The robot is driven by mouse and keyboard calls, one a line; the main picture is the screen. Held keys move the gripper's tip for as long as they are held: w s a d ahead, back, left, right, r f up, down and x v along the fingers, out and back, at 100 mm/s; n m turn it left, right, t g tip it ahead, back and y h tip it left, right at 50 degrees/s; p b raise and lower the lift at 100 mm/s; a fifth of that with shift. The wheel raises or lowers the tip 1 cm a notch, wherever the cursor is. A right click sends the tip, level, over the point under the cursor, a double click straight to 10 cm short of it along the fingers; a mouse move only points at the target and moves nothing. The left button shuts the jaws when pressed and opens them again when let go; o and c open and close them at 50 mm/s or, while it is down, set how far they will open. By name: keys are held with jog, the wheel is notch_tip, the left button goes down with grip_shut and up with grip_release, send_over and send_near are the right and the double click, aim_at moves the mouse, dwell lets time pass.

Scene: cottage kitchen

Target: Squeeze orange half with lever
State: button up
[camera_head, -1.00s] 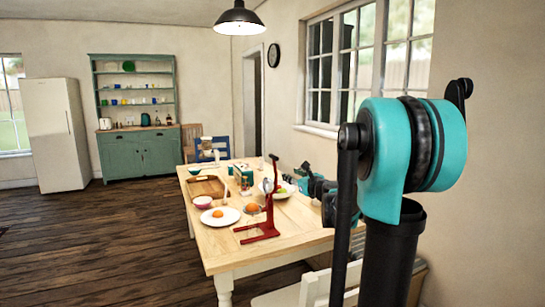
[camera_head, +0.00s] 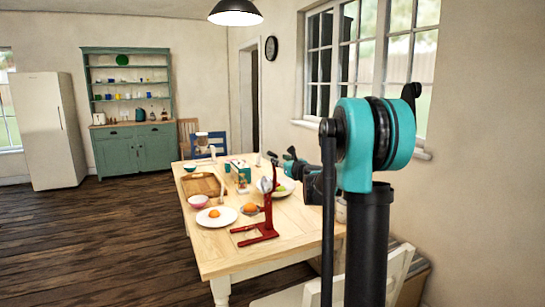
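A red lever juicer (camera_head: 266,222) stands upright on the near part of the wooden table (camera_head: 240,256). Its upper part looks pale or metallic, and the lever is too small to make out clearly. An orange piece (camera_head: 214,213) lies on a white plate (camera_head: 203,219) left of the juicer. My gripper (camera_head: 276,160) is over the table's right side, above and behind the juicer's top. Its fingers are too small to tell open from shut, or whether they touch the lever.
A white chair (camera_head: 396,271) is at the near right. The table's near left corner is clear.

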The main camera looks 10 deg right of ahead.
aim_at(272, 155)
jog(key=x, duration=0.8)
jog(key=shift+s, duration=0.1)
grip_shut()
